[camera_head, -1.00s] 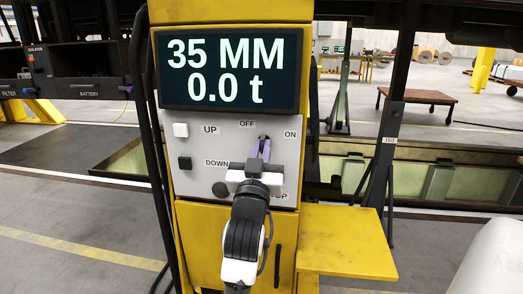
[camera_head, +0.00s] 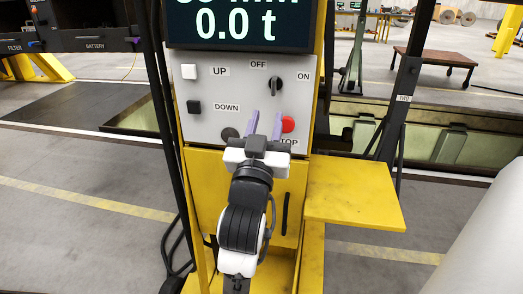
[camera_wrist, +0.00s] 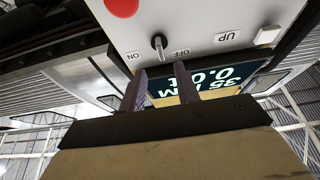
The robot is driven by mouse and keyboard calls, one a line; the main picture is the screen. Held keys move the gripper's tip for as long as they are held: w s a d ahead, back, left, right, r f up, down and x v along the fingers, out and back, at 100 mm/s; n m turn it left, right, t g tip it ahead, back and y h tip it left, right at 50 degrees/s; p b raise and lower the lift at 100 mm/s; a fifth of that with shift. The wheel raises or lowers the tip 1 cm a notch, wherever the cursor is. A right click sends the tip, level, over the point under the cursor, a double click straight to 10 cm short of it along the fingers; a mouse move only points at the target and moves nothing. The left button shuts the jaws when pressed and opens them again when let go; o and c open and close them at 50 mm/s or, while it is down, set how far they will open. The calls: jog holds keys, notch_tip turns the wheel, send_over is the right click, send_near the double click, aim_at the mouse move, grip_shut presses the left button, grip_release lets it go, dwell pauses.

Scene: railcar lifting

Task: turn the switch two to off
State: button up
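The switch is a small dark rotary knob (camera_head: 276,85) on the grey panel (camera_head: 222,90) of a yellow column, with OFF at its upper left and ON at its right. Its handle looks near upright. In the wrist view, upside down, the knob (camera_wrist: 160,44) points between the labels, nearer OFF. My gripper (camera_head: 265,113) is just below the knob in the head view, its two purple fingers apart with nothing between them. The open gripper (camera_wrist: 159,68) also shows in the wrist view, apart from the knob. A post at the right carries the label TWO (camera_head: 404,98).
A red STOP button (camera_head: 288,124) sits right beside my right finger. A dark round part (camera_head: 229,134) is at the left. The UP button (camera_head: 190,71) and DOWN button (camera_head: 194,106) are further left. A yellow shelf (camera_head: 355,195) juts out at the right.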

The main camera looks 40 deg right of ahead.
jog(key=b+v, duration=0.5)
jog(key=b, duration=0.8)
dwell(0.4)
